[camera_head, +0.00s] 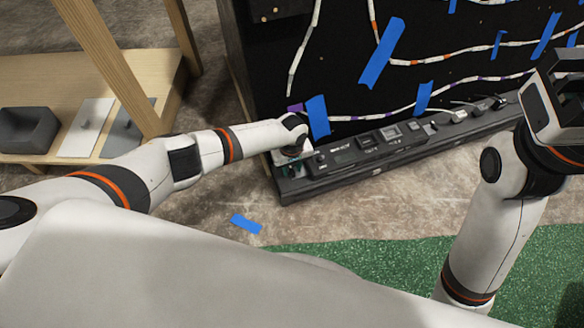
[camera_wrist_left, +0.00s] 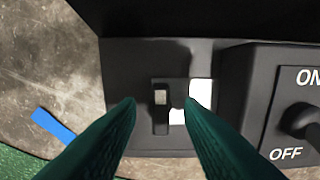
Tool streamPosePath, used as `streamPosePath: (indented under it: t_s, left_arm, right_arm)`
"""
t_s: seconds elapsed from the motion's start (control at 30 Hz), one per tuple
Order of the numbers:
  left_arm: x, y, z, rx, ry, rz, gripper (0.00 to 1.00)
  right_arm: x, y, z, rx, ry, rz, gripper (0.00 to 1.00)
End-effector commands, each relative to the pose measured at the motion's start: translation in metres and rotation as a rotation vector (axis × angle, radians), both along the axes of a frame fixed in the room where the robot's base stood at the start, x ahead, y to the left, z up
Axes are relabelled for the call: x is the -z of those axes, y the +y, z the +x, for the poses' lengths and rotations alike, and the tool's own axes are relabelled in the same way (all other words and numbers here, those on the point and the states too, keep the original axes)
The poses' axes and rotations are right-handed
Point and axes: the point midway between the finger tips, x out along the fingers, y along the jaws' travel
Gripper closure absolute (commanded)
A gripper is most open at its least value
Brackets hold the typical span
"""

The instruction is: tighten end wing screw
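The long black console (camera_head: 375,148) lies on the floor along the foot of a black panel. My left arm reaches to its left end, where the wrist hides most of the gripper in the head view. In the left wrist view, the green fingertips of my left gripper (camera_wrist_left: 160,103) are apart over the console's end plate (camera_wrist_left: 125,75). A small dark upright piece, seemingly the end wing screw (camera_wrist_left: 160,118), shows between them, with no clear contact. A white patch (camera_wrist_left: 201,93) is beside it. My right arm is at the right; its gripper's fingers cannot be made out.
An ON/OFF switch (camera_wrist_left: 305,120) sits right of the fingers. The black panel (camera_head: 275,60) carries LED strips and blue tape (camera_head: 382,53). A wooden shelf (camera_head: 60,75) with a grey bin (camera_head: 27,128) stands left. A blue tape piece (camera_head: 246,223) lies on open floor.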

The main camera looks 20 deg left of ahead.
Motion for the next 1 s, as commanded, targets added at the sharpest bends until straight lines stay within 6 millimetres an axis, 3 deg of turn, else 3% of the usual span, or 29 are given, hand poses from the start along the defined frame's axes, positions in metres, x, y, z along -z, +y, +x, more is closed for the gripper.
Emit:
streamPosePath:
  t_s: [0.17,0.37,0.77,1.0]
  left_arm:
    - [-0.001,0.000,0.000,0.000,0.000,0.000,0.68]
    - [0.000,0.000,0.000,0.000,0.000,0.000,1.00]
    - [-0.003,0.000,-0.001,0.049,0.002,0.000,1.00]
    - [-0.004,-0.002,-0.002,0.197,0.005,-0.004,1.00]
  right_arm:
    - [0.000,0.000,0.000,0.000,0.000,0.000,0.64]
    - [0.000,0.000,0.000,0.000,0.000,0.000,0.64]
    - [-0.005,-0.001,0.000,-0.002,0.004,0.004,0.64]
    - [0.008,-0.002,0.012,-0.004,0.088,0.006,0.64]
